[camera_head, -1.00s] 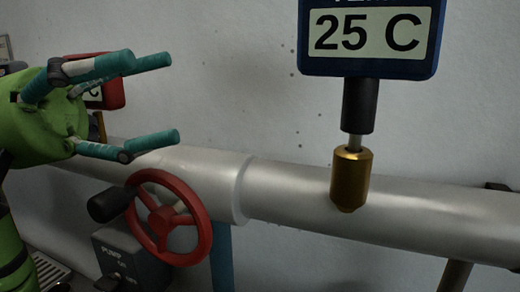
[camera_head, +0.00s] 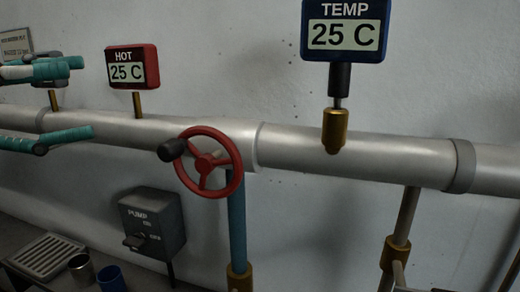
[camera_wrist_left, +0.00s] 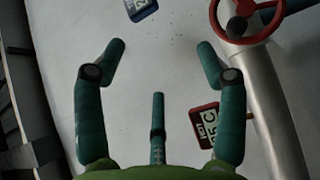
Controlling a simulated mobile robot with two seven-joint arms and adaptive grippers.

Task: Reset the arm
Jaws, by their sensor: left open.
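My left gripper (camera_head: 88,98) shows at the left edge of the head view, with teal fingers spread wide apart and nothing between them. It hangs in front of the pipe's left part, and its palm is out of the picture. In the left wrist view the open fingers (camera_wrist_left: 160,62) frame bare wall. The red valve wheel (camera_head: 208,161) with its black knob is to the right of the gripper, apart from it; it also shows at the top right of the wrist view (camera_wrist_left: 268,14). My right gripper is in neither view.
The silver pipe (camera_head: 380,157) runs across the wall. A red HOT gauge (camera_head: 131,67) and a blue TEMP gauge (camera_head: 344,28), both reading 25 C, stand above it. A grey PUMP switch box (camera_head: 151,222), a slatted tray (camera_head: 46,256) and a blue cup (camera_head: 111,279) are low at left.

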